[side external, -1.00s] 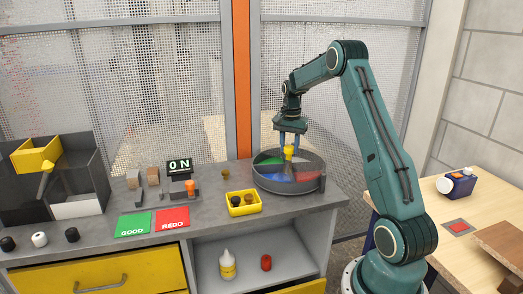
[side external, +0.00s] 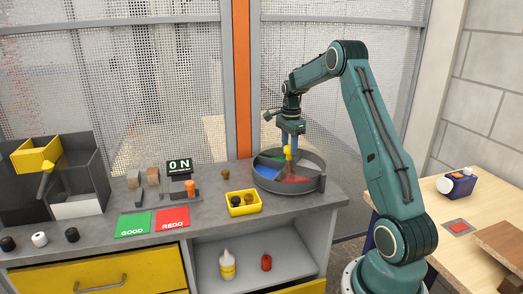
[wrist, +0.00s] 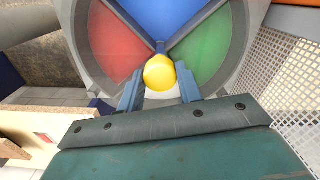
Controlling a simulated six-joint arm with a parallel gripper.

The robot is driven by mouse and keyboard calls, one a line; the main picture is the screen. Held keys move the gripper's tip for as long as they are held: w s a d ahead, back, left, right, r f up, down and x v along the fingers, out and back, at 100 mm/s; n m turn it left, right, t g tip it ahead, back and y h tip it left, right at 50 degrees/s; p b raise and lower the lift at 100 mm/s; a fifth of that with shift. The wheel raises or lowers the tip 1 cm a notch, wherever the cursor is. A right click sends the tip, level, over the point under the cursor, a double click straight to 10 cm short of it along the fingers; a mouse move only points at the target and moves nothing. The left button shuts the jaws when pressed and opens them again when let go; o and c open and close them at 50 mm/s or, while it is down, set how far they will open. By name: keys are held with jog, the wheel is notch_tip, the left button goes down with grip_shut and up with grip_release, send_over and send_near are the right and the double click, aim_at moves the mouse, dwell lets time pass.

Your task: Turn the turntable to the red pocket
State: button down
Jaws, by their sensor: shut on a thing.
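The turntable (side external: 262,184) is a round grey tray with coloured pockets, at the back right of the bench. A yellow knob (side external: 288,152) stands at its centre. My gripper (side external: 290,145) points down and is shut on this knob; in the wrist view its fingers flank the yellow knob (wrist: 159,72). In the side view the red pocket (side external: 297,179) faces the front and the blue pocket (side external: 267,168) is at the left. The wrist view shows the red pocket (wrist: 115,45) left, the blue (wrist: 168,18) at the top and the green pocket (wrist: 207,48) right.
A small brown piece (side external: 225,174) lies behind the bin. A mesh fence stands behind.

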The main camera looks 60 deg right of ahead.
jog(key=c, duration=0.9)
grip_release()
jog(key=shift+c, duration=0.2)
jog(key=shift+r, duration=0.15)
notch_tip(320, 180, up, 14)
jog(key=shift+f, duration=0.2)
jog(key=shift+a+r, duration=0.1)
